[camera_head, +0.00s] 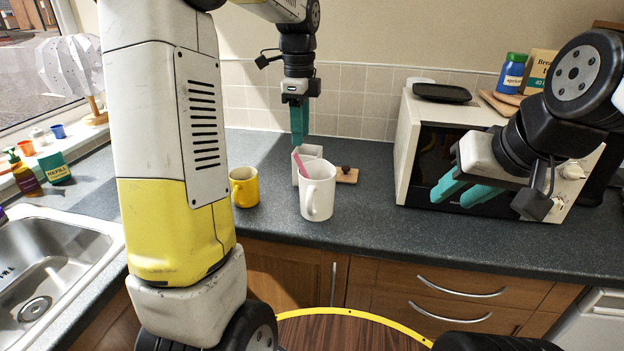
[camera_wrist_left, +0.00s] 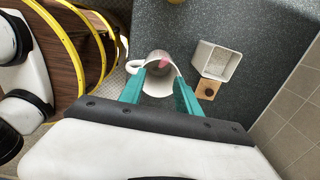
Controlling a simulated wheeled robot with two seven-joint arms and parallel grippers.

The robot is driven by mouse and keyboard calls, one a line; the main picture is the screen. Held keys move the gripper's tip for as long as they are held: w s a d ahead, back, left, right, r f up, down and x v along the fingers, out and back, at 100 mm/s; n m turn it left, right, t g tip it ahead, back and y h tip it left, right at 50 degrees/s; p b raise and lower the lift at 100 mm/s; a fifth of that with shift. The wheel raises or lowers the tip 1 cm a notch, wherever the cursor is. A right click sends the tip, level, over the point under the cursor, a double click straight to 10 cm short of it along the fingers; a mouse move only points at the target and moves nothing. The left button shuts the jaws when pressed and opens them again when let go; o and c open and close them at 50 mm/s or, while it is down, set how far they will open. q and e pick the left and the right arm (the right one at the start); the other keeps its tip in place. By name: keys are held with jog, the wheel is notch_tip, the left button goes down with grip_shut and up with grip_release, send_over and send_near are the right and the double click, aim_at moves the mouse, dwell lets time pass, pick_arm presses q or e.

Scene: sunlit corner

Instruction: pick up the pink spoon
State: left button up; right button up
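The pink spoon (camera_head: 299,162) stands tilted in a white mug (camera_head: 318,199) on the counter, with its upper end above the rim. In the left wrist view the spoon (camera_wrist_left: 163,63) shows at the mug's (camera_wrist_left: 158,88) opening, its lower part unclear. My left gripper (camera_head: 299,143) points down above the spoon and appears empty. The left wrist view shows its teal fingers (camera_wrist_left: 159,76) apart, with the mug's opening between them in the picture. My right gripper (camera_head: 458,194) is off to the right in front of the microwave, its fingers apart and empty.
A white square container (camera_head: 307,152) and a small wooden board with a dark knob (camera_head: 346,174) stand behind the mug. A yellow mug (camera_head: 244,187) is to its left. The microwave (camera_head: 408,140) is at right, the sink (camera_head: 62,250) at left. The counter before the microwave is clear.

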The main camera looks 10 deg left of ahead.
aim_at(300, 161)
pick_arm(q)
jog(key=f, duration=0.7)
jog(key=shift+w+a+f, duration=0.2)
jog(key=shift+w+f, duration=0.15)
jog(key=shift+w, duration=0.05)
grip_shut()
